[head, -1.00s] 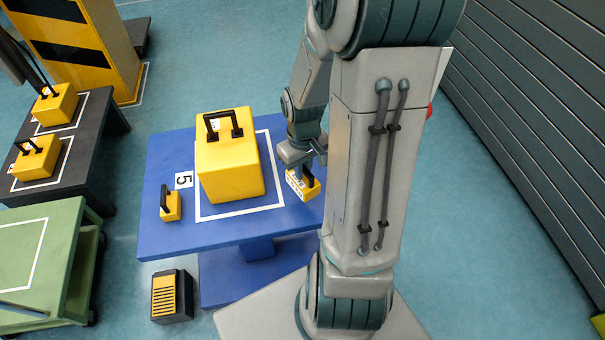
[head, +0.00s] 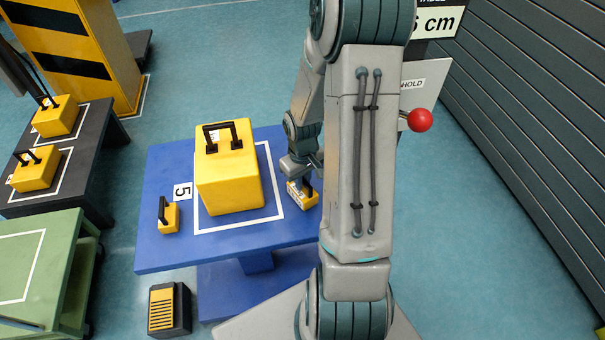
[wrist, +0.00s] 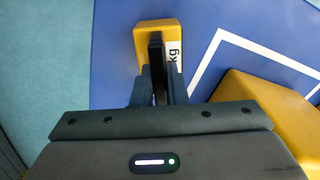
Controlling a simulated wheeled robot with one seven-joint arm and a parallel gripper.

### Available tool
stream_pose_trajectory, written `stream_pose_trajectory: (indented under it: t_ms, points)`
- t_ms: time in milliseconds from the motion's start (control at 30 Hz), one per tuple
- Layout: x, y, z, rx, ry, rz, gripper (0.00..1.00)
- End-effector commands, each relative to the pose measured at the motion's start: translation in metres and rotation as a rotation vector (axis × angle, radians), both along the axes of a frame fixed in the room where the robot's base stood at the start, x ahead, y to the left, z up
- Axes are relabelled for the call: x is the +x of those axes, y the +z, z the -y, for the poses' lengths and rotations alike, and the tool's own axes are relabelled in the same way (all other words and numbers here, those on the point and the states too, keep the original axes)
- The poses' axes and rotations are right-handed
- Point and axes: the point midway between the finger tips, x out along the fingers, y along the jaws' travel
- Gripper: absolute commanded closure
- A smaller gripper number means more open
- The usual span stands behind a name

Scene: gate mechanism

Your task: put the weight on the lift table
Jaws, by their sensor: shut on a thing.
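My gripper (wrist: 160,85) is shut on the black handle of a small yellow weight (wrist: 147,38), whose white label shows "kg" in the wrist view. In the head view this weight (head: 302,197) is at the right side of the blue table (head: 160,250), just outside the white outlined square. I cannot tell whether it touches the tabletop. A large yellow weight (head: 228,182) with a black handle stands inside the square. Another small yellow weight (head: 170,218) stands at the left, near the "5" mark. My arm hides the table's right edge.
A dark bench (head: 90,150) with two yellow weights and a green cart (head: 35,270) stand at left. A black and yellow pedal (head: 170,308) lies on the floor in front. A red knob (head: 420,120) and a "6 cm" sign (head: 435,22) are behind my arm.

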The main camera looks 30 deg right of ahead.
Motion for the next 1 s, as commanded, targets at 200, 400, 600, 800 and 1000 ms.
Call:
stream_pose_trajectory:
  t_ms: [200, 400, 600, 800, 1000]
  points:
    - [0.001, 0.000, 0.000, -0.001, 0.000, 0.005, 1.00]
    - [0.001, -0.004, 0.000, -0.001, 0.000, 0.005, 1.00]
    - [0.000, -0.004, 0.000, -0.001, -0.001, 0.002, 0.66]
    - [0.000, -0.003, 0.000, -0.001, -0.001, 0.002, 0.66]
    - [0.001, 0.018, 0.001, -0.002, -0.004, 0.006, 0.66]
